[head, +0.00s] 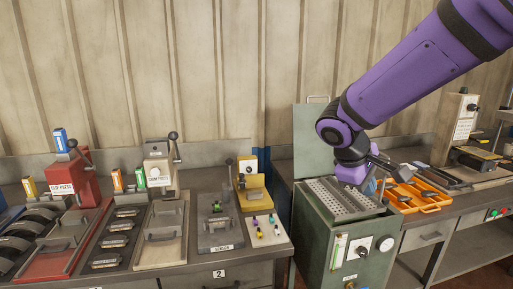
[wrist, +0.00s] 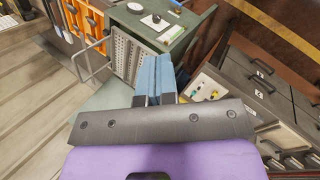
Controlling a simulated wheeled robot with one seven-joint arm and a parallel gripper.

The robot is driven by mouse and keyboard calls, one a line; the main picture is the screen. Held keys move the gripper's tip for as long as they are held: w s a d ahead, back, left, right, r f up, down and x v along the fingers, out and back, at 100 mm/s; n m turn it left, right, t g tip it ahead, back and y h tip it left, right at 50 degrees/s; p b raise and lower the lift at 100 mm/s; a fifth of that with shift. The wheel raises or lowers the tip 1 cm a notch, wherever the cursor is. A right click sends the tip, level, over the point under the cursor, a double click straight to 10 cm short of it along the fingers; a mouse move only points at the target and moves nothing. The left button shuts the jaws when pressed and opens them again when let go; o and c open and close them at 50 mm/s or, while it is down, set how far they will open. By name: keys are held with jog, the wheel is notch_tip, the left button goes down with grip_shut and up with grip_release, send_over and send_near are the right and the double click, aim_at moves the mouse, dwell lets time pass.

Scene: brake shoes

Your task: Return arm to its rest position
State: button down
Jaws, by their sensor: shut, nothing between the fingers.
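My purple arm (head: 415,75) reaches in from the upper right of the head view. Its wrist hangs above the green cabinet (head: 338,240) with its perforated metal top. My gripper (wrist: 158,62) shows in the wrist view as two blue fingertips pressed together, with nothing between them. The fingers are small in the head view, to the right of the purple wrist. In the wrist view the perforated top (wrist: 126,55) lies just beyond the fingers on the left. I cannot tell the exact gap between gripper and cabinet.
An orange tray (head: 418,197) stands right of the cabinet. A red press (head: 84,185), a beige press (head: 158,165) and a yellow fixture (head: 252,190) stand on the left bench. The cabinet's raised lid (head: 312,130) is behind my wrist. The wall above the left bench is clear.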

jog(key=s+d+r+m+t+y, duration=0.1)
jog(key=s+d+r+m+y, duration=0.1)
jog(key=s, duration=0.5)
jog(key=s+d+r+m+t+y, duration=0.1)
jog(key=s+d+r+m+y, duration=0.1)
jog(key=s, duration=0.5)
jog(key=s+d+r+m+t+y, duration=0.1)
jog(key=s+d+r+m+y, duration=0.1)
jog(key=s+r+m, duration=0.2)
jog(key=s, duration=0.2)
jog(key=shift+s, duration=0.4)
